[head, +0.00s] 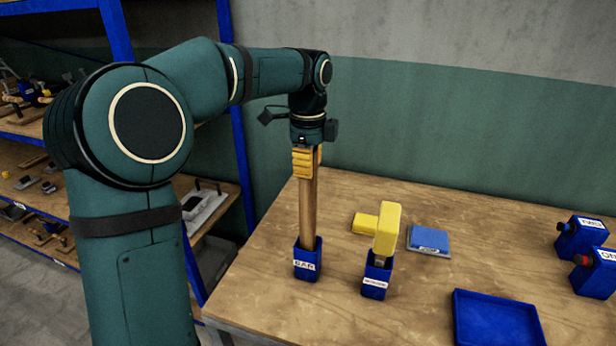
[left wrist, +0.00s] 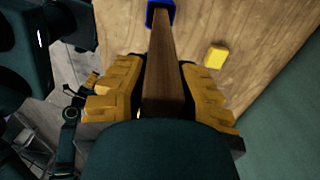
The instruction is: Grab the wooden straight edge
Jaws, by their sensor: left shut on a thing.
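The wooden straight edge (head: 307,205) stands upright, with its lower end in a blue holder labelled "CAN" or similar (head: 307,262) on the table. My left gripper (head: 306,162), with yellow fingers, is above the holder and shut on the upper part of the straight edge. In the left wrist view the straight edge (left wrist: 163,75) runs between the two yellow fingers toward the blue holder (left wrist: 160,8). The upper end of the straight edge is hidden by the gripper. My right gripper is not in view.
Right of the holder stands a second blue holder (head: 376,278) with a yellow-topped object (head: 387,230). Behind are a yellow block (head: 365,223) and a blue flat box (head: 429,239). A blue tray (head: 495,320) and two button boxes (head: 581,238) are at right. Shelves (head: 30,130) stand left.

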